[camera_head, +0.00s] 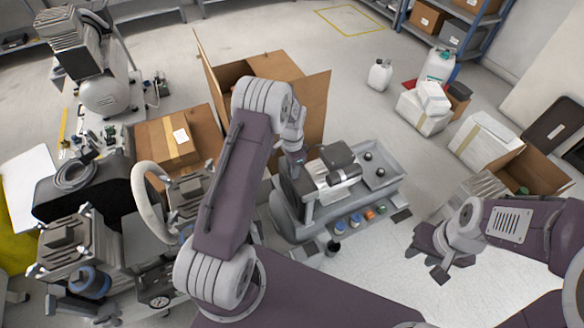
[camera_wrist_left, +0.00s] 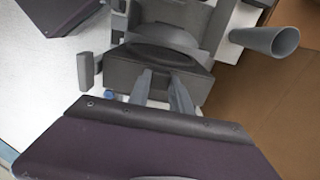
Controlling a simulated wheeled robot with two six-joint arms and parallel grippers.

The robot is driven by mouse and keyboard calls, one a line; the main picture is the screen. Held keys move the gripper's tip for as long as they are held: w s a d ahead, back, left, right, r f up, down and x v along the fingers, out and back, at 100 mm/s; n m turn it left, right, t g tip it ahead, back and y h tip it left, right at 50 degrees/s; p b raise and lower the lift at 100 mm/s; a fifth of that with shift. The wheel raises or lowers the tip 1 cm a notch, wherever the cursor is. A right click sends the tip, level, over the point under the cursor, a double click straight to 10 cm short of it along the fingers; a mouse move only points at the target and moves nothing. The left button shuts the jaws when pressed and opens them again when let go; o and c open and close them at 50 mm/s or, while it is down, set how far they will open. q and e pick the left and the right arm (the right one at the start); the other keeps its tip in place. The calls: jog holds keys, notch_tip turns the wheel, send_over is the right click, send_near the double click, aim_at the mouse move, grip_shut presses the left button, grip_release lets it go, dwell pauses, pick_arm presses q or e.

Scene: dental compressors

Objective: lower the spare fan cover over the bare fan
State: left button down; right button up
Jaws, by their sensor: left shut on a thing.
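My left gripper (camera_head: 298,160) comes down at the left end of the compressor (camera_head: 330,183) on the grey cart. In the left wrist view, the fingers of my left gripper (camera_wrist_left: 160,92) are shut on a dark grey piece with a curved edge, which appears to be the spare fan cover (camera_wrist_left: 150,57). In the head view my arm and wrist largely hide this piece. I cannot tell whether it touches the compressor, and the bare fan cannot be made out. My right gripper (camera_head: 432,256) is empty and open, low at the right, apart from the cart.
The grey cart (camera_head: 385,185) has a shallow tray with dark knobs, and small coloured caps (camera_head: 355,220) lie along its front. An open cardboard box (camera_head: 312,95) stands close behind my left wrist. Other compressors (camera_head: 75,245) crowd the left.

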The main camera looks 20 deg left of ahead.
pick_arm(q)
jog(key=shift+f, duration=0.1)
dwell(0.4)
jog(key=c, duration=1.1)
grip_release()
jog(key=o, duration=0.5)
notch_tip(320, 180, up, 7)
jog(key=p, duration=0.6)
jog(key=shift+p, duration=0.35)
